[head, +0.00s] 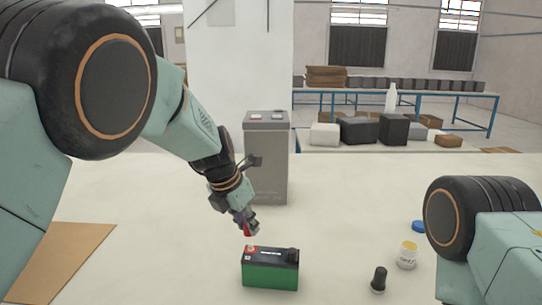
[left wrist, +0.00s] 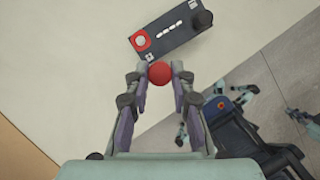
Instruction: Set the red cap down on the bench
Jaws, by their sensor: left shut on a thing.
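The red cap (left wrist: 160,73) is between the fingertips of my left gripper (left wrist: 161,80), which is shut on it. In the head view my left gripper (head: 246,226) points down with the red cap (head: 247,231) at its tip. A green and black battery (head: 270,275) stands on the bench (head: 180,240) in front of the gripper. The battery (left wrist: 172,38) has a bare terminal with a red surround (left wrist: 140,41) at one end and a black cap (left wrist: 202,19) at the other. My right gripper is out of view.
A small black bottle-like object (head: 378,280), a white jar with a yellow label (head: 407,255) and a blue lid (head: 419,226) are right of the battery. A grey cabinet (head: 267,160) rises behind. Brown cardboard (head: 62,258) lies at left. Bench left of the battery is clear.

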